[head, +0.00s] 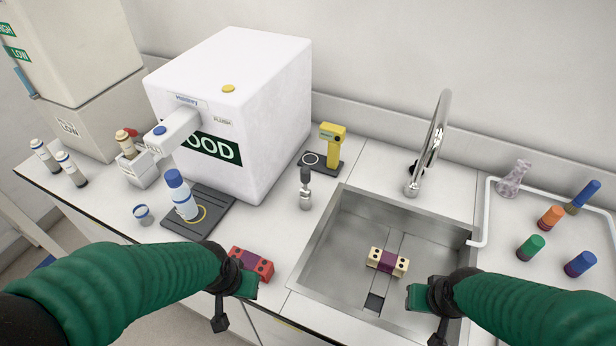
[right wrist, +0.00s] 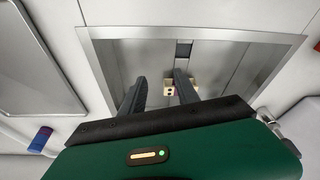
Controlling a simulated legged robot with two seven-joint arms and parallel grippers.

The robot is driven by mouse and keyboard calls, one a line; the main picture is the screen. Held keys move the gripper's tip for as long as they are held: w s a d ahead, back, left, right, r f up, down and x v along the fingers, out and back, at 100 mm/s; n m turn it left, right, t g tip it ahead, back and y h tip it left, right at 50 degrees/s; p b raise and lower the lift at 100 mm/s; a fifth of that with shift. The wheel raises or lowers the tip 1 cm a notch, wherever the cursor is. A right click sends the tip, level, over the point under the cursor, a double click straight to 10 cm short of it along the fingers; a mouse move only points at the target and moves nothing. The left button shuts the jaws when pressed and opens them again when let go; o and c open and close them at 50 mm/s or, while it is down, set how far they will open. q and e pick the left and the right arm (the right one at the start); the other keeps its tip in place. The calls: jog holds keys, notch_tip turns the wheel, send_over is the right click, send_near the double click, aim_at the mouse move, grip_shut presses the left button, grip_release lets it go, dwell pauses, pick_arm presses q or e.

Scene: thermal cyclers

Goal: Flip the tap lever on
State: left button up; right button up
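The chrome tap (head: 436,135) stands upright behind the sink, its tall curved spout rising from the counter. A small dark part (head: 412,170) shows at its base on the left; I cannot tell whether this is the lever or how it is set. My right gripper (right wrist: 160,90) is open and empty in the right wrist view, its two dark fingers apart over the sink. In the head view my right gripper (head: 418,297) is at the sink's front right, well short of the tap. My left gripper (head: 240,284) is beside a red and purple block; its fingers are not clear.
The steel sink (head: 335,235) holds a cream and purple block (head: 387,262). The red and purple block (head: 252,264) lies on the counter. A white machine (head: 250,80), yellow device (head: 331,138) and blue-capped bottle (head: 180,195) stand left; a flask (head: 512,180) and several coloured caps stand right.

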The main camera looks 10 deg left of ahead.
jog(key=w+t, duration=0.1)
jog(key=w, duration=0.5)
jog(key=w+m+t, duration=0.1)
jog(key=w, duration=0.3)
jog(key=shift+w+a+f+t+b, duration=0.1)
jog(key=shift+a+f+t+b, duration=0.2)
jog(key=shift+a+b, duration=0.1)
jog(key=c, duration=0.5)
jog(key=w+a+t+y, duration=0.1)
jog(key=w, duration=0.3)
jog(key=w+a+m+t+y, duration=0.1)
jog(key=w+a, duration=0.1)
jog(key=w, duration=0.1)
jog(key=w+a+y, duration=0.1)
jog(key=w+a, duration=0.1)
jog(key=w, duration=0.2)
jog(key=shift+w+f+m+t+b, duration=0.1)
jog(key=shift+w+m+t+b, duration=0.2)
jog(key=shift+w+m+t, duration=0.1)
grip_shut()
jog(key=w+a+r+m+t+y+b, duration=0.1)
jog(key=w+a+r+m+y, duration=0.3)
jog(key=w+a+y, duration=0.4)
jog(key=a+y, duration=0.4)
jog(key=shift+w+a+r+t, duration=0.15)
jog(key=shift+w+t, duration=0.15)
jog(key=shift+t, duration=0.1)
